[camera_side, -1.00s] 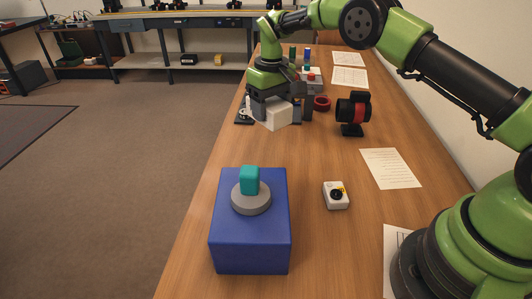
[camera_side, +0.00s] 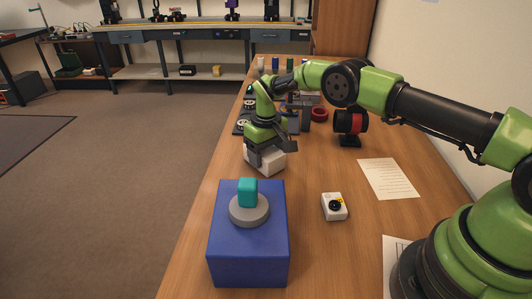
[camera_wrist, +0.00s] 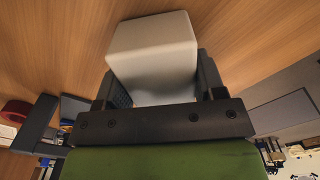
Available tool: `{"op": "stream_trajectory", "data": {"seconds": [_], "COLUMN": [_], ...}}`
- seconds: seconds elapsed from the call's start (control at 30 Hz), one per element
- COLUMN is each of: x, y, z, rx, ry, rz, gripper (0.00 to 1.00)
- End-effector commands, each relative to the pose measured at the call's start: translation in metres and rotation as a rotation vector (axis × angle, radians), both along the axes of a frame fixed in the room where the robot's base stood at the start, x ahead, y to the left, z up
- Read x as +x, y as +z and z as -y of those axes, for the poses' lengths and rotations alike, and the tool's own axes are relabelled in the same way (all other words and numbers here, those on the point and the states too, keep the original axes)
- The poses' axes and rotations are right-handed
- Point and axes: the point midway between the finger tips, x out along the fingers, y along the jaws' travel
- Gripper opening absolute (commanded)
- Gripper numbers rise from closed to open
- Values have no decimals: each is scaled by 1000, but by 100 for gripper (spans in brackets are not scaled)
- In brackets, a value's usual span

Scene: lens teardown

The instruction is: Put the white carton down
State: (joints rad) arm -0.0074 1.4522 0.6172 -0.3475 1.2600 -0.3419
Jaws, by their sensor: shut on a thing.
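The white carton (camera_side: 270,163) is a plain pale block held between the fingers of my gripper (camera_side: 266,154). In the side view it is just behind the blue box (camera_side: 249,254), near the table's left edge. I cannot tell whether its underside touches the wood. In the wrist view the carton (camera_wrist: 152,50) sits between the two dark fingers of my gripper (camera_wrist: 163,88), with bare wood behind it.
A grey disc (camera_side: 250,211) with a teal block (camera_side: 248,192) stands on the blue box. A small white device with a black dial (camera_side: 334,206) lies to the right. A black-and-red stand (camera_side: 350,124) and a paper sheet (camera_side: 388,179) are beyond. Wood between is free.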

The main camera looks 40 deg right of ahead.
Motion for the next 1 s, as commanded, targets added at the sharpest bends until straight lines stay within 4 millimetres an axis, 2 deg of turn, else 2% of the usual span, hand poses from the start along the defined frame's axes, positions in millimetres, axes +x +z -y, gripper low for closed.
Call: {"op": "stream_trajectory", "data": {"seconds": [0.13,0.17,0.23,0.27,0.53,0.63,0.77,1.0], "x": [0,0,0,0,0,0,1,1], "y": [-3,-3,-2,-2,-1,5,28,82], "z": [0,0,0,0,0,0,0,0], "rx": [0,0,0,0,0,0,0,1], "ry": [0,0,0,0,0,0,1,1], "rz": [0,0,0,0,0,1,4,5], "gripper": [39,70,86,89,89,89,89,89]}}
